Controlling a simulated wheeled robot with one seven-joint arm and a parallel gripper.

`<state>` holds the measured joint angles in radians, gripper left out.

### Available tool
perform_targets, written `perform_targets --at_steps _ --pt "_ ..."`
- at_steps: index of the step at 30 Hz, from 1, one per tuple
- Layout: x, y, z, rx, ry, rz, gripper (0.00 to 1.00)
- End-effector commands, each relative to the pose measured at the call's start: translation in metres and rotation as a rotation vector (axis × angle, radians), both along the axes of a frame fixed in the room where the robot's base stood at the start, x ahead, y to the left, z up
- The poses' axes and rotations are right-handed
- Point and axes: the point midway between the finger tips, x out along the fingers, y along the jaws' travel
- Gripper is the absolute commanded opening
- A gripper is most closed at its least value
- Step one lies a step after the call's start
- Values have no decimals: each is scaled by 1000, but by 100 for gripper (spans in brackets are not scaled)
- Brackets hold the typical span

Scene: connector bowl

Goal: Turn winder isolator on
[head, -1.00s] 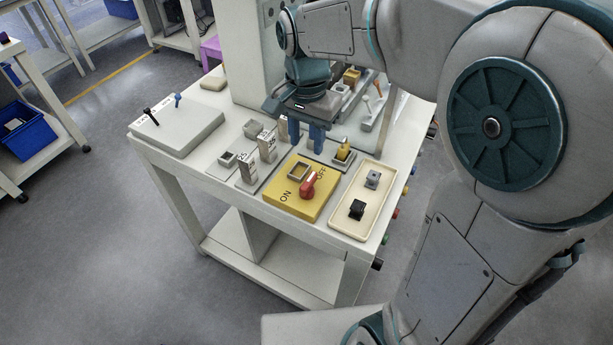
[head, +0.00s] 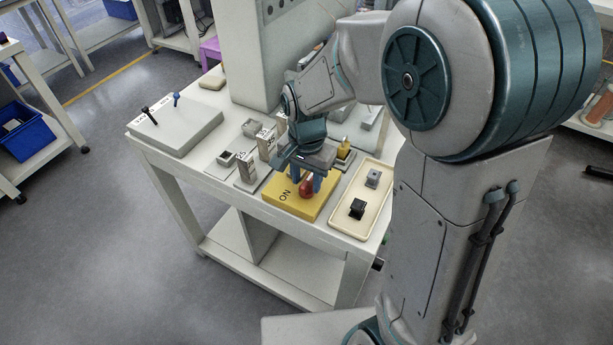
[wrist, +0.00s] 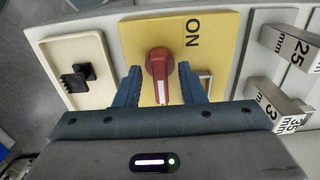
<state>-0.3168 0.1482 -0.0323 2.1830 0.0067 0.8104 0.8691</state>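The isolator is a yellow plate (head: 288,204) on the white table, with a red rotary knob (head: 306,188) and black ON lettering at its left end in the head view. In the wrist view the red knob (wrist: 160,66) has a white line pointing toward my gripper, and ON reads at the upper right of the plate (wrist: 215,50). My gripper (head: 305,181) is over the plate at the knob. In the wrist view its two blue fingers (wrist: 159,80) are apart, one on each side of the knob, with visible gaps. The OFF lettering is hidden behind my gripper.
A cream tray (head: 349,226) with a black connector (head: 357,208) and a grey connector (head: 372,179) lies right of the plate. Marked blocks (head: 247,167) stand left of it. A grey box with two toggles (head: 176,130) sits at the table's left end.

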Motion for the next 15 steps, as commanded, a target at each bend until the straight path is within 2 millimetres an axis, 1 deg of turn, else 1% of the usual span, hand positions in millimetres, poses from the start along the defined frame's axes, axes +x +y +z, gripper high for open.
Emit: perform_targets --at_steps 1,2,3,5,6,15 --pt "0 0 0 0 0 0 36" --pt "0 0 0 0 0 0 31" --pt "0 0 0 0 0 0 20" --pt "0 0 0 0 0 0 3" --pt "0 0 0 0 0 0 0" --pt "0 0 1 0 0 18 0"
